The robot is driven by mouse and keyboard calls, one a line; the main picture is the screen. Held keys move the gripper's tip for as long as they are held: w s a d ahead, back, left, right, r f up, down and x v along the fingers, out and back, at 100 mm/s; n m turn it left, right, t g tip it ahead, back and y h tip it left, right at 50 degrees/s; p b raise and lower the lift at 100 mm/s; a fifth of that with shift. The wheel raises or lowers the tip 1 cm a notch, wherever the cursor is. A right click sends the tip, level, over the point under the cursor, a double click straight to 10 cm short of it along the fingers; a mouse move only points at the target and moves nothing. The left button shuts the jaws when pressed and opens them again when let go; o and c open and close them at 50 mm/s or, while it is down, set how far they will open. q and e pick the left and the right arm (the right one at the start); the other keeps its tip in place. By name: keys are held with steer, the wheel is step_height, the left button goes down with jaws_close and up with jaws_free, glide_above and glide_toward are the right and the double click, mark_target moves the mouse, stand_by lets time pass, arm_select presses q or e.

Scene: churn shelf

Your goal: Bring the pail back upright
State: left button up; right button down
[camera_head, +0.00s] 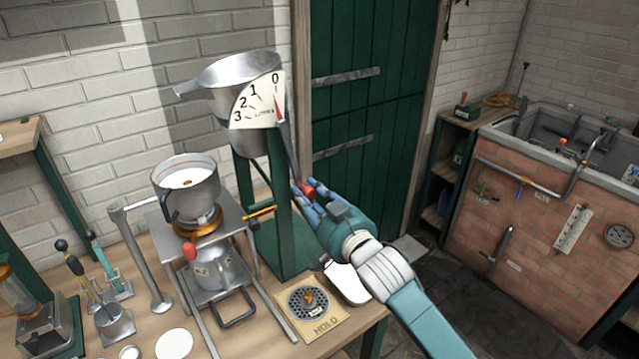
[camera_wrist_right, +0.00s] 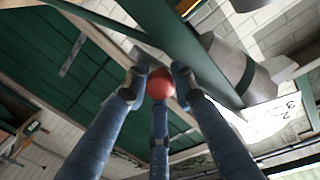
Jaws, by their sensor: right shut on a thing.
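The metal pail (camera_head: 240,78) hangs high on a green stand (camera_head: 284,215) in the head view. Its spout points left and it looks about level, with little tilt visible. A white litre dial (camera_head: 258,102) marked 0 to 3 is on its front, with the red pointer near 0. A dark lever runs down from the dial to a red knob (camera_head: 306,189). My right gripper (camera_head: 309,192) is shut on this red knob, which also shows between the blue fingers in the right wrist view (camera_wrist_right: 160,84). The pail shows partly there too (camera_wrist_right: 245,75). My left gripper is not in view.
A pot (camera_head: 187,187) of white liquid stands on a metal stand left of the pail, below its spout. A HOLD plate (camera_head: 313,309) lies at the bench's front edge. Tools stand at left. A green door (camera_head: 365,130) is behind, a brick sink at right.

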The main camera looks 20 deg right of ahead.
steer(key=shift+s+a+f+m+g+p, duration=0.1)
steer(key=shift+s+a+m+p, duration=0.15)
steer(key=shift+a+m, duration=0.25)
steer(key=shift+s+a+f+m+g+p, duration=0.1)
steer(key=shift+s+a+m+p, duration=0.15)
steer(key=shift+a, duration=0.4)
steer(key=shift+s+a+m+g+p, duration=0.15)
steer(key=shift+a+m+p, duration=0.1)
steer(key=shift+a+m, duration=0.25)
steer(key=c, duration=1.5)
jaws_free()
steer(key=shift+a, duration=0.1)
steer(key=shift+o, duration=0.2)
steer(key=f+v, duration=0.1)
steer(key=v, duration=1.1)
steer(key=shift+r, duration=0.3)
